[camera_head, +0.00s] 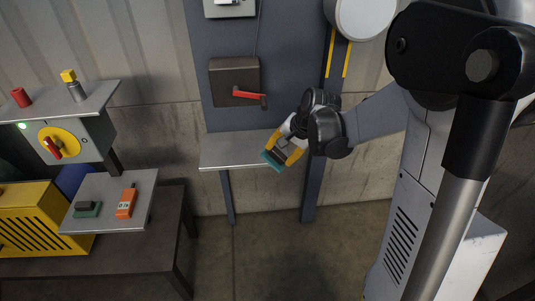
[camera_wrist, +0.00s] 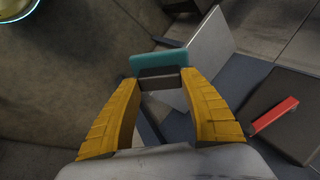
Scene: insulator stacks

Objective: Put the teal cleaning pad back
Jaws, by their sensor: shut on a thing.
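My gripper (camera_head: 284,151) is shut on the teal cleaning pad (camera_head: 271,161) near the front edge of a grey wall shelf (camera_head: 230,150). In the wrist view, the yellow fingers of my gripper (camera_wrist: 160,82) close on the pad's dark grip block, with the teal pad (camera_wrist: 158,60) beyond the fingertips. I cannot tell whether the pad touches the shelf. A second pad, dark green with a dark handle (camera_head: 87,209), lies on the grey tray (camera_head: 148,190) at left.
An orange meter (camera_head: 126,203) lies on that tray. A dark box (camera_head: 222,87) with a red lever (camera_head: 249,95) is mounted above the shelf. At left are a yellow slotted box (camera_head: 30,225) and a panel with a yellow-and-red switch (camera_head: 60,145). The floor between is clear.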

